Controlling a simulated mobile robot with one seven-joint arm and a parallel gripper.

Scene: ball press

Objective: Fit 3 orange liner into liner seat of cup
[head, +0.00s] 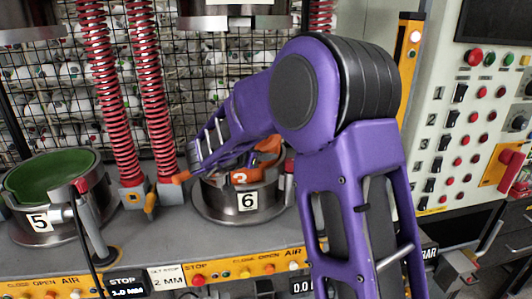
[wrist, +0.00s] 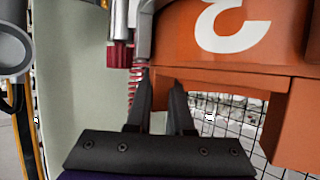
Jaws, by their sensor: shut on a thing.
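The orange liner (head: 240,178), marked 3, is at the mouth of the metal cup (head: 225,203) marked 6 in the head view. Part of it shows above the rim, and my arm covers some of it. I cannot tell how deep it sits or whether it is level. In the wrist view the liner (wrist: 185,50) fills the upper right, with its white 3 upside down. My gripper (wrist: 162,80) has its two dark fingertips at the liner's lower edge and is shut on it. The fingertips are hidden in the head view.
Another metal cup (head: 90,205), marked 5 and lined in green, stands at the left. Red springs (head: 152,90) rise behind the cups, before a wire mesh. A control panel (head: 450,150) is at the right. A yellow strip (head: 205,272) runs along the front edge.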

